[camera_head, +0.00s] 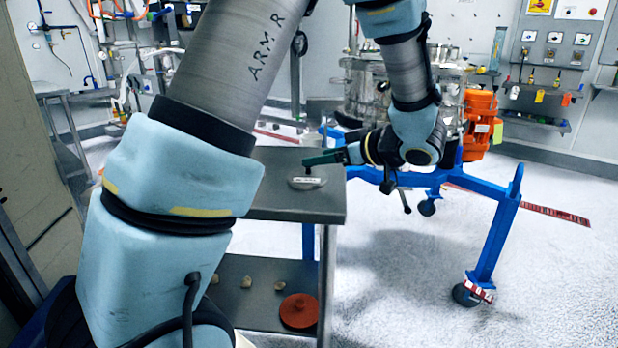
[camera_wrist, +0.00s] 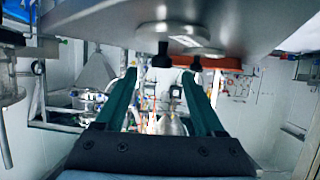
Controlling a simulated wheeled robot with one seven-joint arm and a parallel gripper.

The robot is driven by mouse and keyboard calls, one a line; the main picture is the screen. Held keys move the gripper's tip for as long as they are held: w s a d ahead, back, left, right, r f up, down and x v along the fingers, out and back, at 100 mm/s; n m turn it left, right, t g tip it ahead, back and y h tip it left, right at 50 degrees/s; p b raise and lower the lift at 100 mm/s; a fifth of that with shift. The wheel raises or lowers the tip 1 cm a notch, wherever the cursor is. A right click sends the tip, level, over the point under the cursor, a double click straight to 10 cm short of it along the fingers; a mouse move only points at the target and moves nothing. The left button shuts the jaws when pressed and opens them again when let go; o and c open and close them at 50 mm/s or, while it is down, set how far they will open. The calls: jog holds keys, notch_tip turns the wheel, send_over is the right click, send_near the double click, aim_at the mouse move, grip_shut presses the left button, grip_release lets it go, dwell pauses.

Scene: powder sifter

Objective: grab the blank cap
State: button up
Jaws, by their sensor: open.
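A round metal cap (camera_head: 307,183) with a dark upright knob and a white label lies on the steel table top; the label is too small to read. In the wrist view, which looks upside down, a cap with a pale label (camera_wrist: 155,31) and a second cap (camera_wrist: 207,51) show, each with a dark knob. I cannot tell which is the blank cap. My gripper (camera_head: 322,158) is at table-top height by the labelled cap's knob. In the wrist view its green fingers (camera_wrist: 160,74) are apart, the nearer knob appearing between their tips. Contact is not visible.
The steel table (camera_head: 300,210) has a lower shelf (camera_head: 256,272) with an orange-red disc (camera_head: 299,311) and small beige pieces. A blue wheeled frame (camera_head: 495,235) carrying a metal sifter (camera_head: 366,88) and an orange motor (camera_head: 480,115) stands behind right. Floor is clear at the front right.

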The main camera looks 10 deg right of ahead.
aim_at(308, 171)
jog(key=x, duration=0.5)
jog(key=shift+a+f, duration=0.1)
jog(key=shift+f, duration=0.05)
jog(key=shift+c, duration=0.4)
grip_shut()
